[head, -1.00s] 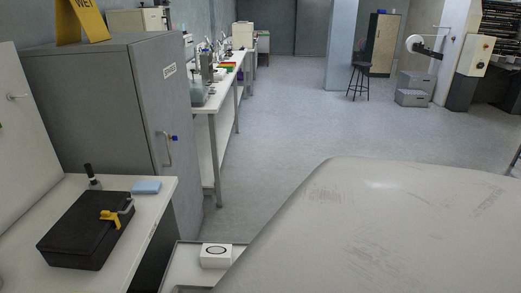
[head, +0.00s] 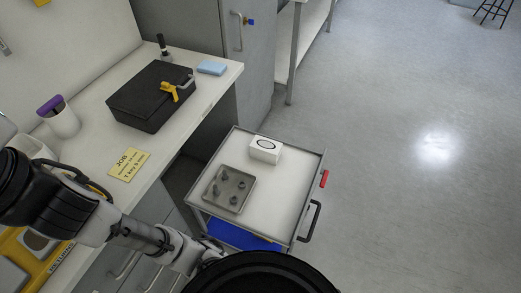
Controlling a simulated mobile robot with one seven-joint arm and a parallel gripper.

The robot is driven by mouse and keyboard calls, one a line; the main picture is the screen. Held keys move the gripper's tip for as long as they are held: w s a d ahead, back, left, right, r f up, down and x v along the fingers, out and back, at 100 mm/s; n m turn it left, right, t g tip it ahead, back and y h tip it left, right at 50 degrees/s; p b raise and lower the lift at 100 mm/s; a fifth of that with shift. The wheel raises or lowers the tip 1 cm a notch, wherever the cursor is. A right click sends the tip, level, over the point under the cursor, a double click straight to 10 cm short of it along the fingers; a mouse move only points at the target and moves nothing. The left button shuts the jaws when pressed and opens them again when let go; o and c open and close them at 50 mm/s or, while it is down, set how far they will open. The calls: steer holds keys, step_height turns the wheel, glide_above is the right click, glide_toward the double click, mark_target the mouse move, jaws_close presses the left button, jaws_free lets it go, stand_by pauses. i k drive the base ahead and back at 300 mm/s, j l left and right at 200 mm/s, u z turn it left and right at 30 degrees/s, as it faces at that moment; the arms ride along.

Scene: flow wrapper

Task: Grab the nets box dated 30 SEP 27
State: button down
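A small white box (head: 265,149) with a black oval ring printed on its top stands on the top tray of a cart, near the back edge. No date or name can be read on it from here, so I cannot tell whether it is the nets box dated 30 SEP 27. No other similar box shows. My arm crosses the lower left, over the counter front. My gripper is not visible, and a dark round shape covers the bottom middle of the view.
The cart (head: 279,201) has a raised rim, a black handle and a red piece at its right. A grey tray (head: 230,202) with several small metal parts lies on it. The counter (head: 92,113) holds a black case (head: 150,97), a purple-topped cup (head: 59,118) and a yellow job card (head: 129,165). Floor is clear at right.

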mark_target(263, 149)
steer(key=k+l, duration=0.1)
steer(key=l, duration=0.2)
steer(key=k+l, duration=0.1)
steer(key=l, duration=0.25)
steer(key=k+l+u, duration=0.1)
steer(key=l+u, duration=0.3)
steer(key=l, duration=0.6)
steer(key=l+u, duration=0.45)
steer(key=l, duration=0.65)
steer(key=i+l+u, duration=0.15)
steer(key=l, duration=0.15)
steer(key=i+l+u, duration=0.15)
steer(key=l, duration=0.2)
steer(key=i+l+u, duration=0.15)
steer(key=l, duration=0.15)
steer(key=i+l+u, duration=0.15)
steer(key=i, duration=0.2)
steer(key=i+l+u, duration=0.15)
steer(key=i+l, duration=0.15)
